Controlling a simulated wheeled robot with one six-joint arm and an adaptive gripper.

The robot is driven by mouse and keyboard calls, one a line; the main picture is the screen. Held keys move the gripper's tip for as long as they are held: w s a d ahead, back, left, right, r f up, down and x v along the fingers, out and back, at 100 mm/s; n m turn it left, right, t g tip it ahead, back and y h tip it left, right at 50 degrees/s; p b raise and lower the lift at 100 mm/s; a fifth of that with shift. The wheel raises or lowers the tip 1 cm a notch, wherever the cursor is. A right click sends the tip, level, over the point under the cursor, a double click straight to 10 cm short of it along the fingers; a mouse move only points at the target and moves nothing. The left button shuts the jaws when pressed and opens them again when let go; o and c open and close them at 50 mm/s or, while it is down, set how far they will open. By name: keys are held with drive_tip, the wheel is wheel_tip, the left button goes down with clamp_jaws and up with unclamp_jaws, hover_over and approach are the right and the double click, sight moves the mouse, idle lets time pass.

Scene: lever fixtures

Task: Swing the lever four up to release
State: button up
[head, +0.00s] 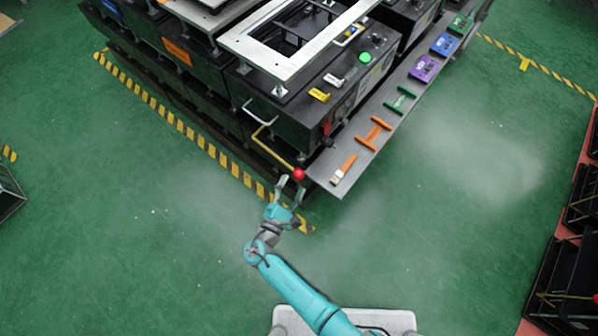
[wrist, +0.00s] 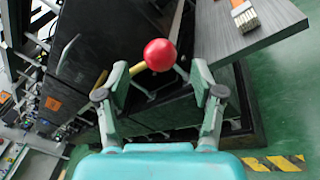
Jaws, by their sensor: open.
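A lever with a yellow arm and a red ball knob (head: 299,174) projects from the near lower corner of the black machine (head: 290,120). The red knob also shows in the wrist view (wrist: 160,55), with its yellow arm (wrist: 136,69) running down to the left. My gripper (head: 291,188) is open at the knob, with one finger on each side of it in the head view. In the wrist view the open fingers (wrist: 162,82) stand left and right of the lever, apart from the knob. I cannot tell whether a finger touches the yellow arm. No number shows on the lever.
A grey shelf (head: 345,178) juts out right of the knob and bears a brush (head: 344,168), orange and green handles and several coloured boxes. A yellow-black floor stripe (head: 190,133) runs along the machine.

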sight(299, 174)
drive_tip(key=shift+x, duration=2.8)
clamp_jaws()
